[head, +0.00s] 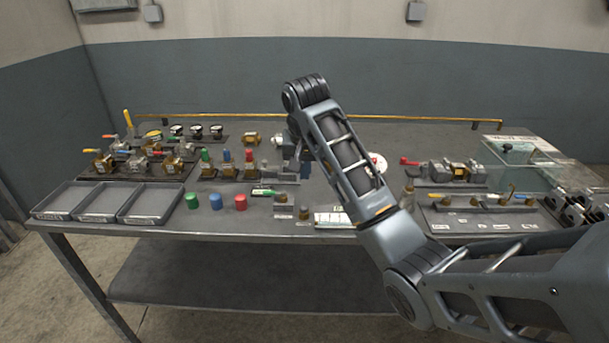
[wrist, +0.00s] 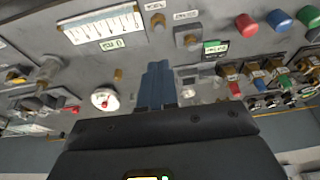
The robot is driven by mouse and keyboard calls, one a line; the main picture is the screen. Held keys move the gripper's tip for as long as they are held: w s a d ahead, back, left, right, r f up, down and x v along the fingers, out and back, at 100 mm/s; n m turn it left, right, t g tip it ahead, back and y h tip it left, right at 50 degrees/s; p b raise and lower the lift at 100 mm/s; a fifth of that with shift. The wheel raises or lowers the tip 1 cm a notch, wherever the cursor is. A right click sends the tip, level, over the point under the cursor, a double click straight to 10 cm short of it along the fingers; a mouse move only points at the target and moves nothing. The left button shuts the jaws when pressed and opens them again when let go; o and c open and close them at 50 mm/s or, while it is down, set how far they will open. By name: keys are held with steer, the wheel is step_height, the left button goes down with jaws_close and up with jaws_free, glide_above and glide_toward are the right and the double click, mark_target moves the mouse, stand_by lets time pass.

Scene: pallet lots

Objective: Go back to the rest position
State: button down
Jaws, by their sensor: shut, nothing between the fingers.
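My gripper (wrist: 158,72) shows in the wrist view with its two blue fingers together and nothing between them. In the head view my gripper (head: 305,166) is a small dark blue shape behind my arm, above the middle of the workbench (head: 270,222). My arm reaches in from the lower right, bends up and folds down over the bench. It hides part of the bench middle. Whether the fingertips touch anything below cannot be told.
Empty grey trays (head: 60,214) stand front left, beside green (head: 192,200), blue (head: 216,201) and red (head: 241,202) caps. Valves (head: 140,160) crowd the back left. A round gauge (wrist: 104,99) is near my fingers. A glass case (head: 520,160) stands right. A brass rail (head: 220,116) runs behind.

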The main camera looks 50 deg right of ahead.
stand_by(0.4)
steer(key=s+a+f+n+t+y, duration=0.1)
steer(key=s+a+f+n+t, duration=0.25)
steer(key=a+f, duration=1)
steer(key=s+a+f+t, duration=0.3)
steer(key=s+a+f, duration=0.2)
steer(key=s+a, duration=0.55)
steer(key=s+a+r+n+t, duration=0.1)
steer(key=s+a+r+n, duration=0.15)
steer(key=s, duration=0.45)
steer(key=s+a+r+n+t+y+b, duration=0.1)
steer(key=s+r+t, duration=0.15)
steer(key=s, duration=0.45)
steer(key=s+a+r+n+t, duration=0.1)
steer(key=s+r, duration=0.2)
steer(key=s, duration=0.3)
steer(key=s+r+n+t, duration=0.1)
steer(key=s+r+n, duration=0.1)
steer(key=s+r, duration=0.4)
step_height(320, 180, up, 2)
steer(key=shift+s+d+r+y, duration=0.1)
steer(key=shift+s+d+y, duration=0.15)
steer(key=shift+d+y, duration=0.05)
